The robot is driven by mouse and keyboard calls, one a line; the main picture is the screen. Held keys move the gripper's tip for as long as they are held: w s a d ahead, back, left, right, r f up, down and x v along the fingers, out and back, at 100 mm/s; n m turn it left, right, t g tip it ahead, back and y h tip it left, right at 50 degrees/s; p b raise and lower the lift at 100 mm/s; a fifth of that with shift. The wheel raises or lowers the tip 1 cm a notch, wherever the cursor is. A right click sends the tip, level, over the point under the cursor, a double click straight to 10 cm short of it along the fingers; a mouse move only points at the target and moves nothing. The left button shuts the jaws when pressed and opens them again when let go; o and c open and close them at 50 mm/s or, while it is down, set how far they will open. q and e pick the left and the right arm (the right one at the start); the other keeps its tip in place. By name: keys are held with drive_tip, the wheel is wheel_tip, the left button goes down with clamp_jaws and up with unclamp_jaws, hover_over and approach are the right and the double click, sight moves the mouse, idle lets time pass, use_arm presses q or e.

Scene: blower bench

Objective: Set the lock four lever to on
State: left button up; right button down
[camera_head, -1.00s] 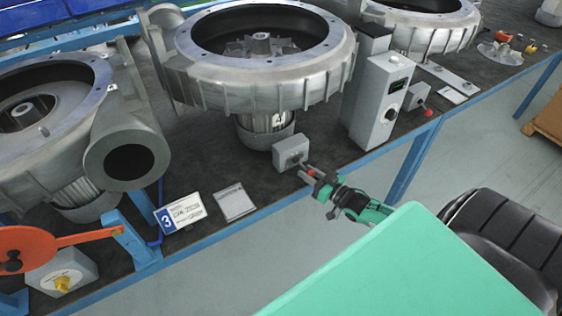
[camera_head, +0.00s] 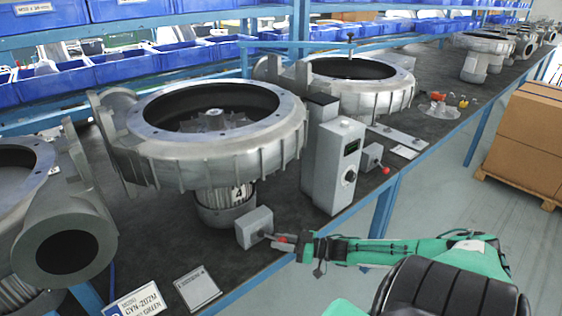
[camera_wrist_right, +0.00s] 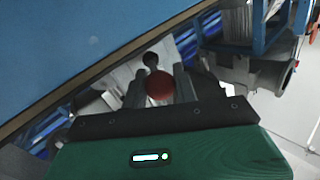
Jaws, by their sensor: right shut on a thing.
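The lock four lever is a short rod with a red knob (camera_head: 281,239) on a small grey box (camera_head: 254,229), below the blower (camera_head: 210,140) marked 4. The rod sticks out of the box to the right, toward the bench edge. My right gripper (camera_head: 292,243) is at the knob and shut on the lever. In the right wrist view the red knob (camera_wrist_right: 158,88) sits between the two dark fingers (camera_wrist_right: 159,80). The gripper partly hides the lever end in the head view. My left gripper is out of view.
A grey control cabinet (camera_head: 334,165) with a dial stands right of the lever box. Another grey box (camera_head: 372,157) with a red-knobbed lever is beyond it. A tilted plate (camera_head: 197,287) lies near the front edge. The floor right of the bench is clear near cardboard boxes (camera_head: 530,138).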

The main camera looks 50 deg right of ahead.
drive_tip(key=c, duration=1.1)
unclamp_jaws()
drive_tip(key=v, duration=1.4)
drive_tip(key=shift+w+f, duration=0.1)
